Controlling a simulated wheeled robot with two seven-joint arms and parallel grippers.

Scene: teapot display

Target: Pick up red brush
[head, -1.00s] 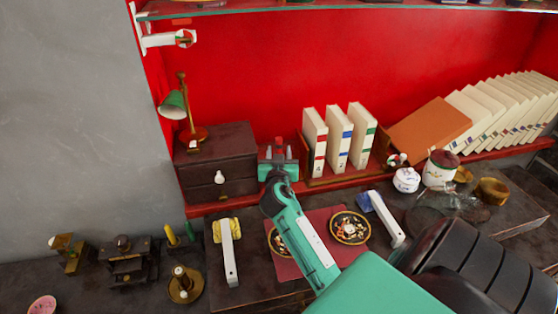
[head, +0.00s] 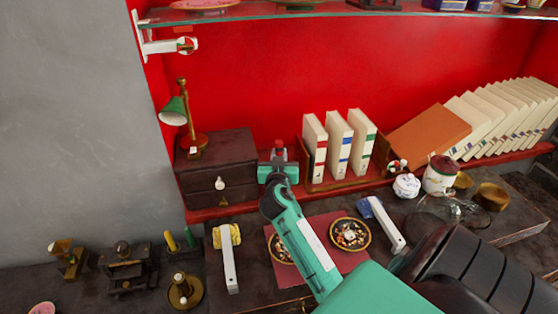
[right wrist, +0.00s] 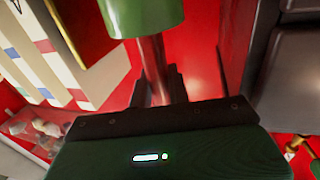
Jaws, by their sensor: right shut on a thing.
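The red brush (head: 279,143) shows in the head view only as a small red tip between the fingers of my right gripper (head: 279,155), in front of the red back wall, between the dark drawer box and the books. In the right wrist view a reddish shaft (right wrist: 151,55) with a green cylindrical part (right wrist: 142,14) runs between the dark fingers of my right gripper (right wrist: 157,88), which is shut on it. Most of the brush is hidden in the head view by the gripper. My left gripper is not in view.
The drawer box (head: 216,165) with a green lamp (head: 175,112) stands left of the gripper, and upright books (head: 338,142) stand close on the right. A glass shelf (head: 230,19) runs above. A yellow-headed brush (head: 228,260) and a blue-headed brush (head: 384,222) lie below.

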